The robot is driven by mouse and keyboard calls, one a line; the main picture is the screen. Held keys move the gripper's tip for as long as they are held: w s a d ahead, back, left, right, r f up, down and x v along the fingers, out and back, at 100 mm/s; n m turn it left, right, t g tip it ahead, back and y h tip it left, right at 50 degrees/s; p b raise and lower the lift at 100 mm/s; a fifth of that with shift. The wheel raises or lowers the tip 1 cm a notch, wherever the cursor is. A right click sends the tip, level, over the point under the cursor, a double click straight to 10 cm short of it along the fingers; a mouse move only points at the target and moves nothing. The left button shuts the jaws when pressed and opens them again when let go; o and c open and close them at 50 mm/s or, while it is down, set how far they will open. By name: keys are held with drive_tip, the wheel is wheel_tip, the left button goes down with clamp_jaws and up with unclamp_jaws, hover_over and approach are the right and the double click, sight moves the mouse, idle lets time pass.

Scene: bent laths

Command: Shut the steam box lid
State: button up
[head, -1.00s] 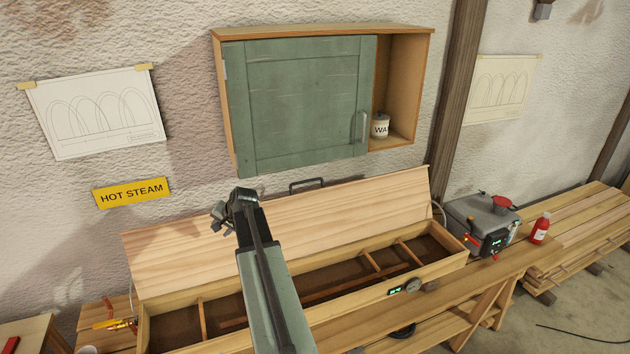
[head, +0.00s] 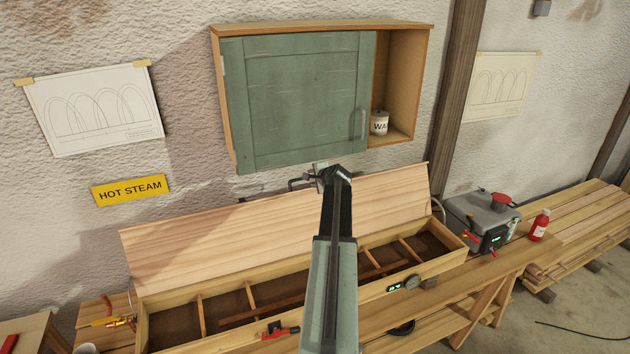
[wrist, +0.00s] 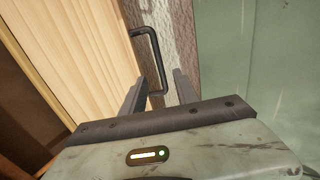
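The long wooden steam box (head: 180,322) has its lid (head: 230,236) standing open, leaning back toward the wall. A dark bar handle (head: 296,184) sits at the lid's top edge; it also shows in the wrist view (wrist: 149,50). My gripper (head: 318,178) is at the lid's top edge, by the right end of the handle, and partly hides it. In the wrist view my gripper (wrist: 158,75) has its two fingers apart, with the handle's near end between them in the picture. Whether it touches the fingers I cannot tell.
A green-doored wall cabinet (head: 295,100) hangs just above my gripper. A grey steam generator (head: 482,220) and a red bottle (head: 540,225) stand to the right. A red clamp-like item (head: 278,331) is at the box's front edge. Dividers cross the box's inside.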

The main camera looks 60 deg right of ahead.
drive_tip(key=b+x, duration=0.4)
drive_tip(key=x, duration=0.6)
drive_tip(key=shift+b, duration=0.3)
drive_tip(key=shift+c, duration=0.3)
